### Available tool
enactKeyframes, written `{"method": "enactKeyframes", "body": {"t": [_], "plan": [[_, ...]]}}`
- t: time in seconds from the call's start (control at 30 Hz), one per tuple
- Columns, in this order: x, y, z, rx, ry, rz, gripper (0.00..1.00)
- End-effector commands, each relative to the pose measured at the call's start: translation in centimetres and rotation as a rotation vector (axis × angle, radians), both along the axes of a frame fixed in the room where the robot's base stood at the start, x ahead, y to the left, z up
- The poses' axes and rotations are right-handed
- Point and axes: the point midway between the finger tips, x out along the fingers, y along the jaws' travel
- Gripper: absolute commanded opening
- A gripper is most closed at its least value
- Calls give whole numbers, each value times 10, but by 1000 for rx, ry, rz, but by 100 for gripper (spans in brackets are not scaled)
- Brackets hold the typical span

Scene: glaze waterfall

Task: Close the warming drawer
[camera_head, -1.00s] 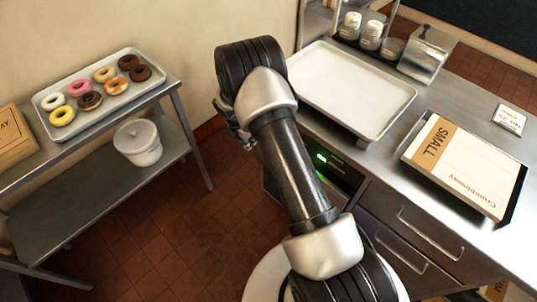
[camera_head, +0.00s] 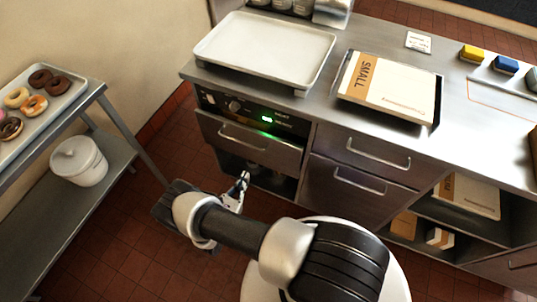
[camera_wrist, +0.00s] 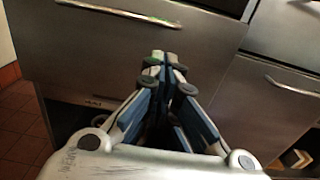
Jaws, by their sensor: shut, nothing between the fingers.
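The warming drawer (camera_head: 270,152) is a steel front with a bar handle (camera_head: 243,138), below a dark control panel (camera_head: 236,106) with a green lit display. Its front seems to stand out a little from the cabinet, but I cannot tell how far. My gripper (camera_head: 243,176) is shut and empty, low in front of the drawer near its lower edge. In the wrist view the drawer front (camera_wrist: 90,55) fills the upper left. There the closed fingertips (camera_wrist: 165,62) appear over the front, just under the handle (camera_wrist: 120,12); contact cannot be told.
Two more drawers (camera_head: 360,178) are to the right, beside an open shelf with boxes (camera_head: 466,194). A white tray (camera_head: 265,45) and a box labelled SMALL (camera_head: 392,85) lie on the counter. A rack with donuts and a white bucket (camera_head: 79,162) stands left. Floor between is free.

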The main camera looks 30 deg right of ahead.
Motion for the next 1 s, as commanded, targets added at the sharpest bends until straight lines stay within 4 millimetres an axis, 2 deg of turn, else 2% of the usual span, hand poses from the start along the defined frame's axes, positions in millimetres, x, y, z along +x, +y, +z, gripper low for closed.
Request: {"method": "enactKeyframes", "body": {"t": [0.17,0.4,0.6,0.8,1.0], "plan": [[14,-22,-1,1,-2,-8,0],[46,-64,-1,1,0,-12,0],[69,-92,-1,2,1,-9,0],[81,-106,0,2,1,-7,0],[84,-109,0,1,2,-6,0]]}}
